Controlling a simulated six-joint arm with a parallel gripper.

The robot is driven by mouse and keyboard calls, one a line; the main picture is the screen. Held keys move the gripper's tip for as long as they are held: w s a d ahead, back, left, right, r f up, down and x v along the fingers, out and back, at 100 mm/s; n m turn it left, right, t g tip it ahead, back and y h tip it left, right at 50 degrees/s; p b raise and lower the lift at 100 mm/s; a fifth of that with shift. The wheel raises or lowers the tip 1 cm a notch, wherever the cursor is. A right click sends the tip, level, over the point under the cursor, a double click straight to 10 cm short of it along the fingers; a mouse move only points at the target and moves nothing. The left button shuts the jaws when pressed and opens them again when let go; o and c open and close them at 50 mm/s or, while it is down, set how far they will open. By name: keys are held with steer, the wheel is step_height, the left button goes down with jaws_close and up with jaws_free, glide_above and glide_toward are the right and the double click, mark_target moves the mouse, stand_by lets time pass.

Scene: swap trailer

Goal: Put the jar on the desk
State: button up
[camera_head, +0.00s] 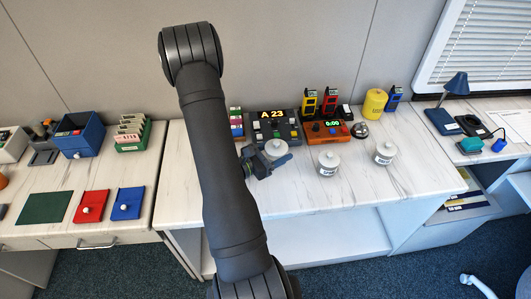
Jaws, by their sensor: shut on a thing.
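My gripper (272,160) is over the middle counter, shut on a white lidded jar (277,148). The gripper body and arm cover part of this jar, and I cannot tell whether its base touches the counter. Two similar white jars with dark labels stand upright to the right on the same counter: one near the front middle (328,163) and one further right (384,154). The desk with the blue lamp (510,106) is at the right edge. Another white-topped desk (140,190) with a drawer is at the left.
A control panel with an "A 23" display (270,116), an orange timer box (325,132), a bell (359,130) and a yellow canister (375,102) stand behind the jars. The blue lamp (453,86) stands at right. The middle counter's front is clear.

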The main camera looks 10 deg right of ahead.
steer(key=s+d+r, duration=0.4)
steer(key=d, duration=0.1)
steer(key=w+a+r+n+t+y, duration=0.3)
steer(key=w+a+n+t+y, duration=0.25)
steer(key=w+a, duration=0.25)
steer(key=w+a+r+n+t+y, duration=0.2)
steer(key=w+a+n+t+y, duration=0.2)
steer(key=w+a+y, duration=0.35)
steer(key=s+d+f+m+g+h, duration=0.3)
steer(key=s+d+m+g+h, duration=0.3)
steer(key=d, duration=0.4)
steer(key=s+d+f+m+g+h, duration=0.2)
steer(key=s+d+m+g+h, duration=0.2)
steer(key=s+d+h, duration=0.45)
steer(key=shift+n+t+y, duration=0.25)
steer(key=shift+y, duration=0.5)
steer(key=w+a+f, duration=0.2)
steer(key=w, duration=0.1)
steer(key=w+a+f, duration=0.2)
steer(key=w, duration=0.1)
steer(key=w+a+f, duration=0.2)
steer(key=w, duration=0.1)
steer(key=shift+w+f, duration=0.1)
steer(key=shift+f, duration=2.25)
steer(key=shift+f, duration=0.1)
